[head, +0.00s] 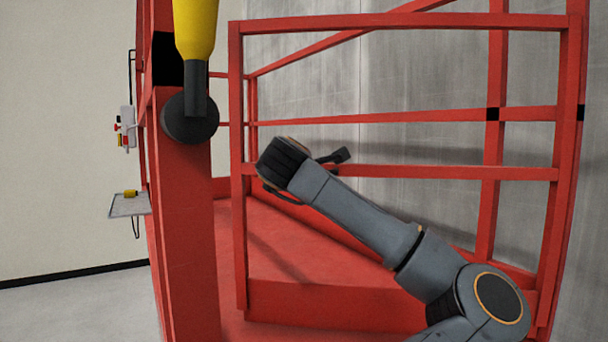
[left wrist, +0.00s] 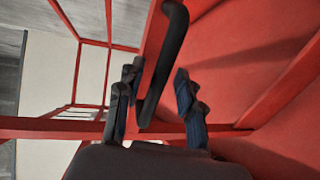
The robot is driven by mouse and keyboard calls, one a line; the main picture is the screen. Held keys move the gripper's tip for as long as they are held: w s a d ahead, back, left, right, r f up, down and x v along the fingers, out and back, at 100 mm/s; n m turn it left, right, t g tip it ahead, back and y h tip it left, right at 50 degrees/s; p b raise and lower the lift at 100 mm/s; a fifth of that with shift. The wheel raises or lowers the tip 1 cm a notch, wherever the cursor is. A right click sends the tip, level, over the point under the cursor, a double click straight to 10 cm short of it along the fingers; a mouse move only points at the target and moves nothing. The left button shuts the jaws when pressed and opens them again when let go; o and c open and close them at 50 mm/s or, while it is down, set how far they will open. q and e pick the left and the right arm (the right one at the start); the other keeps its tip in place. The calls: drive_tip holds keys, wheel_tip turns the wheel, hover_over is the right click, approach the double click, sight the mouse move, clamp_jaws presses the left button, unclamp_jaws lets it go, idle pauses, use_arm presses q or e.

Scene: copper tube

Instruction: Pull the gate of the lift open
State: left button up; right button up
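The red gate (head: 400,172) of the lift is a barred frame that fills the middle of the head view. Its left upright (head: 238,220) shows a gap from the thick red post in the picture; I cannot tell how far it is swung. My grey arm reaches the gate from the lower right, and its wrist hides the fingers there. In the left wrist view a black curved handle (left wrist: 167,55) runs down between the two fingers of my left gripper (left wrist: 156,76). The fingers are apart, with a gap at the right finger. My right gripper is out of view.
A thick red post (head: 185,240) with a yellow and black part (head: 196,30) in front stands left of the gate. The red lift floor (head: 285,245) lies behind the bars. A small grey tray (head: 127,208) and a control box hang further left.

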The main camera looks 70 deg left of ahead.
use_arm(q)
drive_tip(key=shift+r, duration=0.1)
drive_tip(key=v, duration=1.2)
idle(0.4)
